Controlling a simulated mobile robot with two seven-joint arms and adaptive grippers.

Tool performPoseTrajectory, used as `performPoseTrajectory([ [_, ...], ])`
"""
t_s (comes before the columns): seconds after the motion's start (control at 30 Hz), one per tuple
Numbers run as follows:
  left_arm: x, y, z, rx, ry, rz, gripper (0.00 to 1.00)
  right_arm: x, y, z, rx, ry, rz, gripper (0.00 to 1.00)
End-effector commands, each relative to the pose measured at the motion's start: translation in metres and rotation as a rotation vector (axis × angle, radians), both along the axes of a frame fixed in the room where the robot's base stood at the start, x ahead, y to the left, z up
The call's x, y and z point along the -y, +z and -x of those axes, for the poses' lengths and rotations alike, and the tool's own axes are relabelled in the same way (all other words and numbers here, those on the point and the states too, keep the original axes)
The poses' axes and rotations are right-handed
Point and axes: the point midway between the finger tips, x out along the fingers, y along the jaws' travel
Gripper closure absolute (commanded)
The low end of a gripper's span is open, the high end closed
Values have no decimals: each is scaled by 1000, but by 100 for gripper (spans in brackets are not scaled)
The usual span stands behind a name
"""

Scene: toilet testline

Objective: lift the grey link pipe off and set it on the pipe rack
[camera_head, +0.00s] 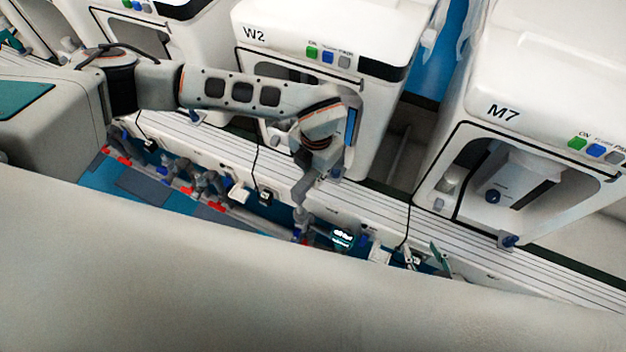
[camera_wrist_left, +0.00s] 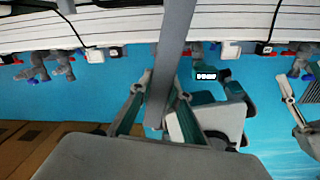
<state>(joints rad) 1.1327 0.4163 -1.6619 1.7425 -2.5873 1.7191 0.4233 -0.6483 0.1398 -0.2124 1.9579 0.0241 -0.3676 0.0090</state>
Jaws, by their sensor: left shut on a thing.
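My left gripper (camera_wrist_left: 158,96) has its two teal-padded fingers closed on a long grey bar, which looks like the grey link pipe (camera_wrist_left: 174,55). The pipe runs from between the fingers up past the top edge of the left wrist view, crossing in front of the white rail. In the head view my left arm reaches in from the left and bends down in front of machine W2; gripper and pipe are hard to separate there. My right gripper (camera_head: 425,256) shows in part at lower right, fingers apart and empty. I cannot pick out the pipe rack for certain.
Machines W2 (camera_head: 320,30) and M7 (camera_head: 550,75) stand behind the white ribbed rail (camera_head: 380,205). Grey pipe fittings with red and blue ends (camera_head: 200,185) line its front, with small white boxes and black cables. A lit display (camera_head: 343,238) is close by.

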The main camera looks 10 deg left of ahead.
Motion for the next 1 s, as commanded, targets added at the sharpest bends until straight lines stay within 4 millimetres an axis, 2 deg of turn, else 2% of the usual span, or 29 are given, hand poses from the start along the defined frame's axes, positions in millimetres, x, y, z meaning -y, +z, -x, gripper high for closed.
performPoseTrajectory([
  [0.3,0,89,-2,8,-2,2,100,0,3,-1,3,0,-1,60],
  [0.5,1,133,-2,6,-1,2,100,0,3,-2,6,0,-1,60],
  [0.7,1,158,-1,4,0,2,100,0,3,-2,6,0,-1,60],
  [1.0,0,174,-1,3,0,0,100,0,7,-2,8,0,-2,60],
])
